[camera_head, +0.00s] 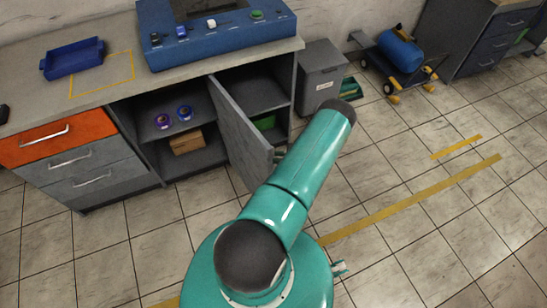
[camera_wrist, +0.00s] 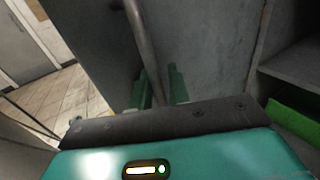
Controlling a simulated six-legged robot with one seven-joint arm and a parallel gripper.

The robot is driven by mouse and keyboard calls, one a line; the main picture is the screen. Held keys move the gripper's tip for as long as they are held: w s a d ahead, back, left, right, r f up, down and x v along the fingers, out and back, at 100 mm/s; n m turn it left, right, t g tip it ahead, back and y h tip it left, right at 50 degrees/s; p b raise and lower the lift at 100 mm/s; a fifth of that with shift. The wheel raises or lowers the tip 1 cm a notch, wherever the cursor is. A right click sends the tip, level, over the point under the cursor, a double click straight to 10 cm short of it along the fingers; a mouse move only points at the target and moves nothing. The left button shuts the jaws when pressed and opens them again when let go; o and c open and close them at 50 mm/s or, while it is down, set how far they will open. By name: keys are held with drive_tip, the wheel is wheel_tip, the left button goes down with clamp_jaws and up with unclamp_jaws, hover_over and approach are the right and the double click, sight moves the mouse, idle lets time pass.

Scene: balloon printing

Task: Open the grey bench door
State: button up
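The grey bench door (camera_head: 242,135) stands partly open, swung out from the bench's compartment. In the wrist view the door's grey panel (camera_wrist: 215,50) fills the middle. Its bar handle (camera_wrist: 146,40) runs down between the two green fingers of my gripper (camera_wrist: 160,88). The fingers stand apart, one on each side of the bar, with space visible around it. Whether either finger touches the bar is unclear. In the head view my teal arm reaches toward the door's outer edge and hides most of the gripper.
The open bench holds small blue and purple items (camera_head: 184,113) and a cardboard box (camera_head: 187,141) on its shelves. A green object (camera_wrist: 293,122) lies inside at right. A grey bin (camera_head: 322,75) stands beside the bench.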

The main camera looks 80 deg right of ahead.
drive_tip(key=shift+o, duration=1.4)
drive_tip(key=shift+w+d+r, duration=0.15)
drive_tip(key=shift+w, duration=0.1)
drive_tip(key=shift+s, duration=0.15)
drive_tip(key=shift+s, duration=0.25)
drive_tip(key=s+d, duration=0.2)
drive_tip(key=s, duration=1.1)
drive_tip(key=shift+d, duration=0.2)
drive_tip(key=shift+s, duration=0.1)
